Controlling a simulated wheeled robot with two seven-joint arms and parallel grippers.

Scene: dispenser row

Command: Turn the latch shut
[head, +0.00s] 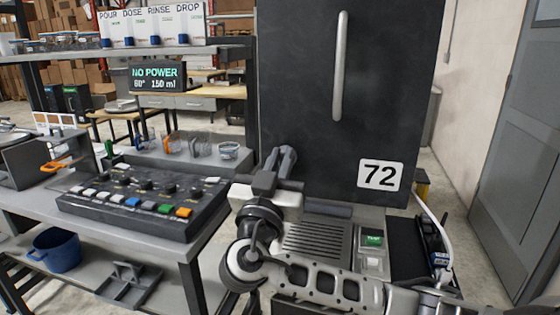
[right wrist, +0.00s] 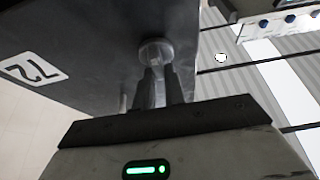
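The latch shows in the right wrist view as a round grey knob (right wrist: 157,50) on the side of a dark cabinet (right wrist: 85,45). My right gripper (right wrist: 160,78) is at the latch, its two fingers close together with the tips just against the knob's near side. They look closed on the latch's lever, which the fingers mostly hide. In the head view my right gripper (head: 284,160) is at the lower left edge of the cabinet door (head: 300,60), and the latch is hidden there. My left gripper is in neither view.
The door carries a long vertical handle (head: 340,65) and a "72" label (head: 381,175). Left of it is a bench with a button panel (head: 140,200) and a display reading "NO POWER" (head: 157,77). A blue bucket (head: 55,249) is on the lower shelf.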

